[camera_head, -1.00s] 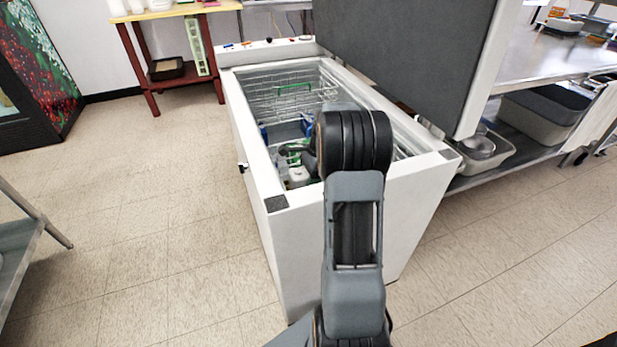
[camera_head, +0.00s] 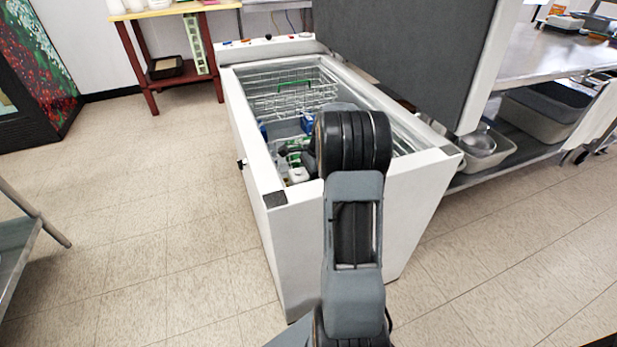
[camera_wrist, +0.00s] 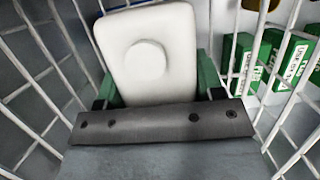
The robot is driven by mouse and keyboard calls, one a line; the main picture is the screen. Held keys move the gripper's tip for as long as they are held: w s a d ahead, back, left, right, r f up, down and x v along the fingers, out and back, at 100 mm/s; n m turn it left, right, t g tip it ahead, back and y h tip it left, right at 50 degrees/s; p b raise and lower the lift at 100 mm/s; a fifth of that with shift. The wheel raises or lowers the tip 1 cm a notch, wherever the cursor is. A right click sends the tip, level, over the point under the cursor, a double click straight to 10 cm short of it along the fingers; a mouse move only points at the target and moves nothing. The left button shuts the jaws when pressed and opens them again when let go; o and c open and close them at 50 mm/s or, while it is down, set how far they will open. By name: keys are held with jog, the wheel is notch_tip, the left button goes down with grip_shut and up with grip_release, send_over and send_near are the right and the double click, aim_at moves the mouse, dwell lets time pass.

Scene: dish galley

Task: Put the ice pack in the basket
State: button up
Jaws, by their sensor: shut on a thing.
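The ice pack (camera_wrist: 150,30), a white rounded slab with a round raised cap, stands between the fingers of my gripper (camera_wrist: 156,88) in the wrist view. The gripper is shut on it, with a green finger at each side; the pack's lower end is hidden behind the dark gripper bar. White basket wires (camera_wrist: 68,45) show left and right of the pack; I cannot tell whether it touches them. In the head view the wire basket (camera_head: 262,104) with a green handle hangs in the open chest freezer (camera_head: 300,235). My arm hides the gripper and pack there.
Several green boxes (camera_wrist: 295,62) lie beyond the wires at the right. A white item (camera_head: 298,175) and blue items (camera_head: 307,122) lie low in the freezer. The raised grey lid (camera_head: 410,50) stands at its right side.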

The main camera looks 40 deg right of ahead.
jog(key=shift+f, duration=0.35)
jog(key=o, duration=1.4)
jog(key=shift+c, duration=0.2)
jog(key=p+v, duration=0.4)
jog(key=v, duration=0.9)
jog(key=shift+d+r, duration=0.2)
jog(key=shift+r, duration=0.15)
jog(key=s+a+r+n+h+p, duration=0.1)
jog(key=s+a+r+n+p, duration=0.2)
jog(key=a+r+n+p, duration=0.35)
jog(key=s+a+r+n+h+p, duration=0.1)
jog(key=s+a+r+n+p, duration=0.25)
jog(key=a+r+p, duration=0.6)
jog(key=s+a+r+n+t+h+p, duration=0.1)
jog(key=s+a+r+n+t+p, duration=0.1)
jog(key=s+a+r+n+p, duration=0.5)
jog(key=s+a+r+n, duration=0.1)
jog(key=s+a+n, duration=0.1)
jog(key=n, duration=0.2)
jog(key=shift+s+a+r+t, duration=0.2)
jog(key=shift+s+a+t, duration=0.05)
jog(key=shift+a+t, duration=0.15)
